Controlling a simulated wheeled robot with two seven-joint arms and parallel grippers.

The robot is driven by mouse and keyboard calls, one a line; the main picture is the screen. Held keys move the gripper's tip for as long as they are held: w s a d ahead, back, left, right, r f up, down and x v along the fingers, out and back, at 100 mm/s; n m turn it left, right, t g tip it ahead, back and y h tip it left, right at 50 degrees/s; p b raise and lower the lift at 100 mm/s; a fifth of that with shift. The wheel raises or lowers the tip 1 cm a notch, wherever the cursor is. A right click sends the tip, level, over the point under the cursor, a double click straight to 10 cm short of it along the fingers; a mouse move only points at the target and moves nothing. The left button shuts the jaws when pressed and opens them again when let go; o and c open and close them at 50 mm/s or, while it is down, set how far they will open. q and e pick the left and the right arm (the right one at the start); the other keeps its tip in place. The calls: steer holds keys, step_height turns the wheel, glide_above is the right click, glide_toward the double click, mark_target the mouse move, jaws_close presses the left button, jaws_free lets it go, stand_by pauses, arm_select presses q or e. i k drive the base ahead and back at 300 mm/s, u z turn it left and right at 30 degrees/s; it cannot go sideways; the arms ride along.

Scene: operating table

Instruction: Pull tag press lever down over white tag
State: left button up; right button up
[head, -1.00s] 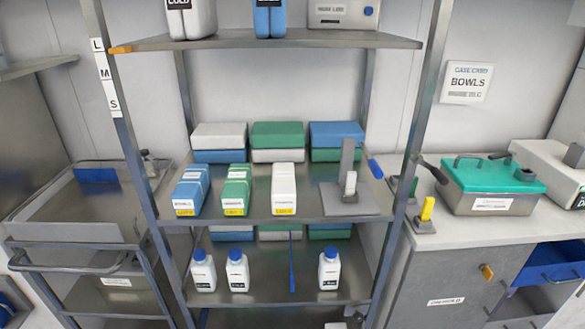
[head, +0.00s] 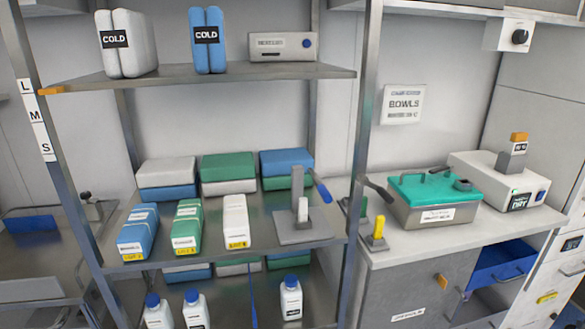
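The tag press (head: 288,234) stands on the right part of the middle shelf. It has a flat grey base and a grey upright post. Its lever (head: 321,188) with a blue handle sticks out to the right of the post, raised above the base. A small white upright piece (head: 302,210), which looks like the white tag, stands on the base in front of the post. The lever is apart from it. Neither of my grippers is in view.
The middle shelf (head: 210,247) also bears blue, green and white packs left of the press, with stacked boxes behind. The rack's right post (head: 361,130) rises just right of the lever. A side counter (head: 410,238) holds a teal-lidded box (head: 436,200) and a yellow-handled stamp (head: 377,232).

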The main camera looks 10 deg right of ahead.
mark_target(327, 199)
steer(key=u, duration=0.55)
steer(key=k, duration=0.65)
steer(key=u, duration=0.7)
steer(key=i, duration=0.9)
steer(key=z, duration=0.9)
steer(key=i, duration=0.45)
steer(key=z, duration=0.45)
